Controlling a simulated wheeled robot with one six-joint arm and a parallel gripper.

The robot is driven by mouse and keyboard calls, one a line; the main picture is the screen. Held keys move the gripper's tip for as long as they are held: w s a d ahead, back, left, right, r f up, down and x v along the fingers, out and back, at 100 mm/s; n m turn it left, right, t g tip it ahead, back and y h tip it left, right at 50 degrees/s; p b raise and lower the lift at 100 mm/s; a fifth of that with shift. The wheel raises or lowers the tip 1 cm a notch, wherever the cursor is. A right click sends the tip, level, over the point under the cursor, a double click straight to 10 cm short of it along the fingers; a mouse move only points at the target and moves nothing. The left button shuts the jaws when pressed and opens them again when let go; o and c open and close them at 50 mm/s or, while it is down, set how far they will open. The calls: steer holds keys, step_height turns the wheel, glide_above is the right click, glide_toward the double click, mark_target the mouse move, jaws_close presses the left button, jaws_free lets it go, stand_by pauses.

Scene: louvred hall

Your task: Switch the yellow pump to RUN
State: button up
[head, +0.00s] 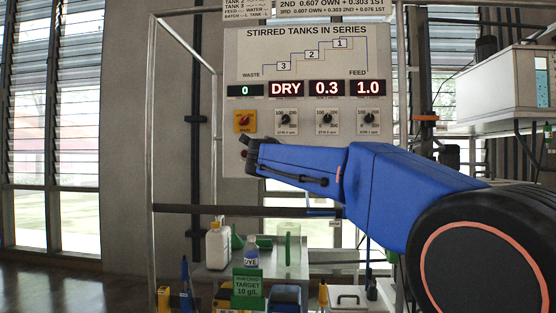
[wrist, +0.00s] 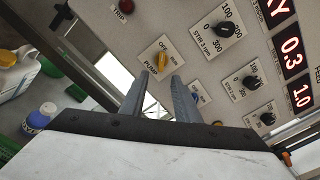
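The yellow pump knob (wrist: 147,58) sits on a pale plate marked PUMP, OFF and RUN in the wrist view. Which mark it points at is too small to tell. My gripper (wrist: 160,76) is open, its two grey fingers apart with nothing between them. The fingertips point at the panel just below the yellow knob in the picture, and I see no clear contact. A blue knob (wrist: 195,97) shows partly behind the right finger. In the head view my blue arm reaches across the panel's lower part, and I cannot make out the pump knob there.
The grey panel (head: 300,57) carries black stirrer knobs (head: 286,118), lit displays (head: 327,88) and a yellow-plated switch (head: 243,121). A red TRIP button (wrist: 126,6) is near the pump plate. Below stand a white jug (head: 217,246), a dye bottle (head: 251,251) and a green target sign (head: 248,288).

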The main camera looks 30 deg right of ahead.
steer(key=x, duration=1)
steer(key=shift+r, duration=0.2)
steer(key=shift+w, duration=0.1)
jaws_close()
stand_by(1.3)
